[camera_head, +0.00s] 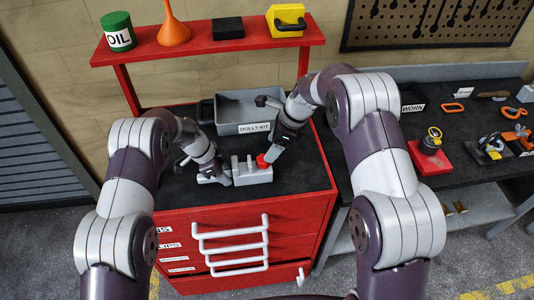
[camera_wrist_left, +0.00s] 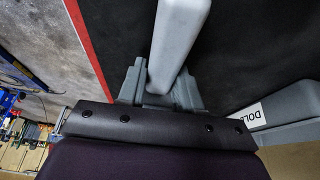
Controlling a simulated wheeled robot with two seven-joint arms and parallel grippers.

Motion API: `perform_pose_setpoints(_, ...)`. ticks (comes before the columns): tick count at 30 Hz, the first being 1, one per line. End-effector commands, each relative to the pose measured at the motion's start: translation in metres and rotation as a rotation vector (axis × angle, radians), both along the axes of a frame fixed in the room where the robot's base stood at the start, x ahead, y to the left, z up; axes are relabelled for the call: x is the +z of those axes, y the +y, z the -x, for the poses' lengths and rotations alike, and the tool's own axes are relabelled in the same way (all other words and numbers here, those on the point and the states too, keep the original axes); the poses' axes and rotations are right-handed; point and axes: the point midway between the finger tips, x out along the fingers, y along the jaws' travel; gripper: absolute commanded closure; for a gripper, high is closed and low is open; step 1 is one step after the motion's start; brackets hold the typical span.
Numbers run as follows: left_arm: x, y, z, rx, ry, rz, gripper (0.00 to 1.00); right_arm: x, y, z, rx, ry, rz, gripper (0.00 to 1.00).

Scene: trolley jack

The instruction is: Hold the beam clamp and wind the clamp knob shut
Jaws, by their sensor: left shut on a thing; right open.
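The grey beam clamp (camera_head: 254,174) sits on the dark top of the red trolley, in the middle of the head view. My left gripper (camera_head: 222,176) is shut on its left end. In the left wrist view a grey bar of the clamp (camera_wrist_left: 180,35) runs up from between the fingers of my left gripper (camera_wrist_left: 160,88). The red clamp knob (camera_head: 262,162) shows at the clamp's right side, partly hidden. My right gripper (camera_head: 268,157) is open at the knob, coming down from the upper right. Whether its fingers touch the knob is too small to tell.
A grey "DOLLY KIT" bin (camera_head: 240,112) stands behind the clamp on the red trolley (camera_head: 240,220). A red shelf (camera_head: 205,42) holds an oil can, a funnel and boxes above. A workbench (camera_head: 470,105) with several tools is at right. The trolley top is clear in front of the bin's left side.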

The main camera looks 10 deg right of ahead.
Motion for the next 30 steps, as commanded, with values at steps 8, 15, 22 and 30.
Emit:
perform_pose_setpoints(8,0.0,0.0,0.0,0.0,0.001,0.0,1.0,0.052,-0.021,0.006,-0.002,0.0,-0.001,0.3)
perform_pose_setpoints(15,0.0,0.0,0.0,0.0,0.001,0.0,1.0,0.058,-0.023,0.007,-0.001,0.002,0.0,0.3)
perform_pose_setpoints(22,0.0,0.0,0.0,0.0,0.001,0.0,1.0,0.042,-0.024,0.002,0.0,0.021,0.0,0.3)
perform_pose_setpoints(30,0.0,0.0,0.0,0.0,0.0,0.0,1.0,0.044,-0.025,-0.031,0.365,0.006,0.01,0.3)
